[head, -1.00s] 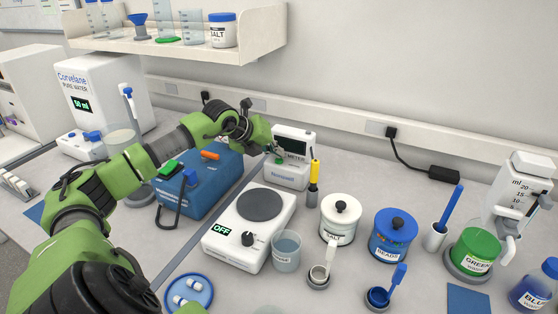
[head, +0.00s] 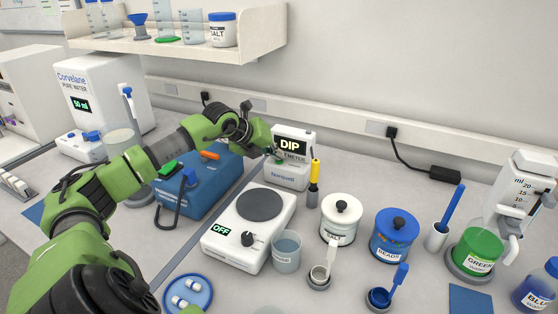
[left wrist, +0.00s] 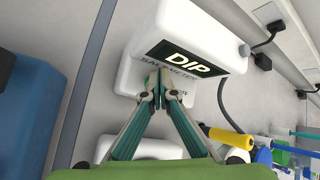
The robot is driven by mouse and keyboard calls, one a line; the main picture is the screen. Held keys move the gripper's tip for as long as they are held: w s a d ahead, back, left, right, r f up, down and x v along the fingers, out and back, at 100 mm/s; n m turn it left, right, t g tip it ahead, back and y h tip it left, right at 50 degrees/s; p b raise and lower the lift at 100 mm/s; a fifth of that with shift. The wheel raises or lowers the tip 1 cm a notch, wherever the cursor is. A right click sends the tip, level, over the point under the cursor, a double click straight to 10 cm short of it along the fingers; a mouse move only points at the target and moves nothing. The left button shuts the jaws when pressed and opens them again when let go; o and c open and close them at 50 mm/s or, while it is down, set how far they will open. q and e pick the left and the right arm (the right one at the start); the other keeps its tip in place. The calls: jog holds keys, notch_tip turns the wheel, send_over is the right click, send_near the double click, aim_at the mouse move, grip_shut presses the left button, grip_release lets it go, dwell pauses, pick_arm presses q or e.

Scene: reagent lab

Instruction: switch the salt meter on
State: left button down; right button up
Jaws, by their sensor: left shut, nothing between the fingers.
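The salt meter (head: 287,172) is a white box at the back of the bench. Its dark screen is lit and reads DIP, and it also shows in the left wrist view (left wrist: 212,47). My left gripper (head: 277,158) is at the left part of the meter's front. In the left wrist view the fingertips (left wrist: 160,78) are together, with nothing between them, right at the meter's front below the screen. They hide the spot behind them, and I cannot tell whether they still touch it. My right gripper is not in view.
A yellow-handled probe (head: 314,175) stands right of the meter. A white scale (head: 228,246) reading OFF and a beaker (head: 287,252) are in front of it. A blue device (head: 212,190) is to the left. A salt jar (head: 340,218) and a beads jar (head: 393,237) stand to the right.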

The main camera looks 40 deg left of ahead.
pick_arm(q)
jog(key=shift+r+p, duration=0.4)
jog(key=shift+r, duration=0.5)
jog(key=shift+r+p, duration=1.55)
jog(key=shift+r, duration=0.9)
jog(key=shift+s+f, duration=0.1)
jog(key=shift+f, duration=0.05)
